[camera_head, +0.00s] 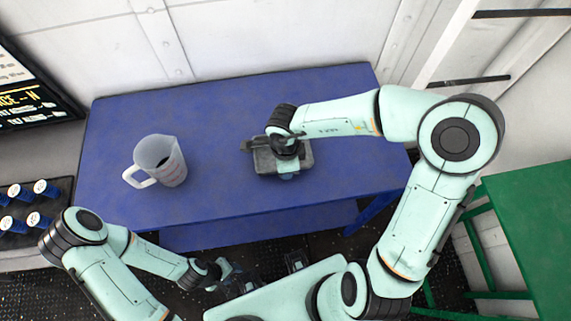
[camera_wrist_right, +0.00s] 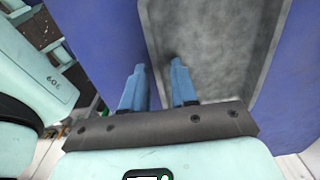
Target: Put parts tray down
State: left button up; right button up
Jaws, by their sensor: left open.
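The parts tray is a grey, shallow, worn metal tray (camera_head: 264,160) at the right-centre of the blue table. It seems level and close to the tabletop; I cannot tell whether it touches it. My right gripper (camera_head: 283,150) reaches over it and hides part of it. In the right wrist view the tray (camera_wrist_right: 215,45) fills the upper right. The tray's visible floor is empty. My left gripper (camera_head: 222,275) is open and empty, low in front of the table.
The blue table (camera_head: 225,110) also holds a clear measuring jug (camera_head: 165,165) with a white handle, left of the tray. Bare tabletop lies between them. A green table (camera_head: 535,220) is at the right. Several blue-and-white canisters (camera_head: 40,187) stand on a dark surface at the left.

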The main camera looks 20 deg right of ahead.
jog(key=shift+r, duration=0.1)
pick_arm(q)
jog(key=w+r+p, duration=0.4)
jog(key=r, duration=0.1)
jog(key=shift+r, duration=0.2)
pick_arm(e)
notch_tip(320, 180, up, 12)
